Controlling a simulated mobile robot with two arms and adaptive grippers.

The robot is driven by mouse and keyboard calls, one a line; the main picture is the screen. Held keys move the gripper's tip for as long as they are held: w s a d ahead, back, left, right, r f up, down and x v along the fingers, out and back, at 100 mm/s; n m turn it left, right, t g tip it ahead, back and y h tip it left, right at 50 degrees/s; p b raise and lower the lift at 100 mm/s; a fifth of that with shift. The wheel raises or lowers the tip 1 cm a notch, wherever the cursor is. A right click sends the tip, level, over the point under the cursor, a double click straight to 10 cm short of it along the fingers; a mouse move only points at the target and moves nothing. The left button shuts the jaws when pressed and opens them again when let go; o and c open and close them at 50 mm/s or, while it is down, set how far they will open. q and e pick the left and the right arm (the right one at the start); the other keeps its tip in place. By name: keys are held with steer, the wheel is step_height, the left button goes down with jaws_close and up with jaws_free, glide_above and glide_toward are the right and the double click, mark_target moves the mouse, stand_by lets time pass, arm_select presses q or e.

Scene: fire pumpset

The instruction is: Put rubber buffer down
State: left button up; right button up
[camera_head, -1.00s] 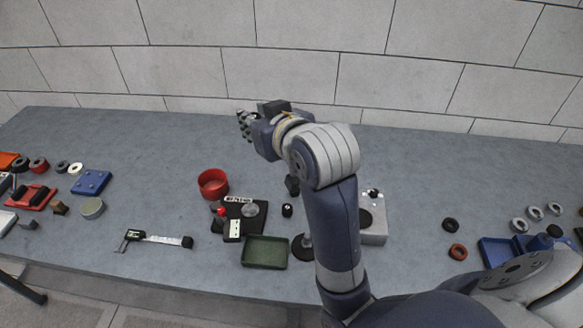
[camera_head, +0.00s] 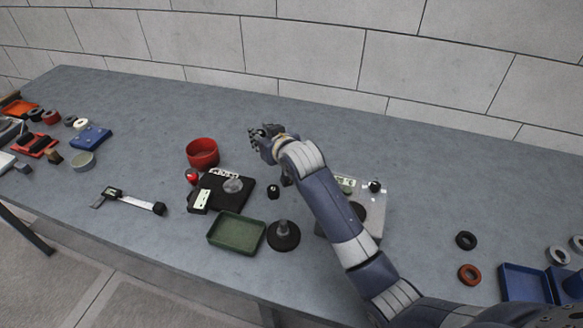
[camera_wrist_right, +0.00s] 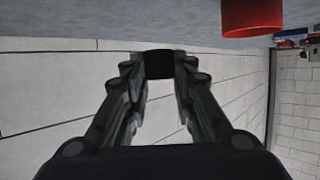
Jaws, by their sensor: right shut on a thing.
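The rubber buffer is a small black block (camera_wrist_right: 159,64) held between the fingertips of my right gripper (camera_wrist_right: 160,70) in the right wrist view. In the head view my right gripper (camera_head: 257,139) is above the bench, to the right of the red bowl (camera_head: 202,153). The buffer is hard to make out there against the dark fingers. The wrist view shows wall behind the buffer and no bench contact. My left gripper is not in view.
A black gauge board (camera_head: 237,199), green tray (camera_head: 236,233), black disc with a post (camera_head: 283,238) and small black cylinder (camera_head: 273,192) stand in front of the gripper. A caliper (camera_head: 135,200) lies left. The bench (camera_head: 330,130) behind is clear.

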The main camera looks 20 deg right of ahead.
mark_target(265, 167)
step_height(265, 167, down, 8)
steer(key=shift+f, duration=0.1)
stand_by(0.4)
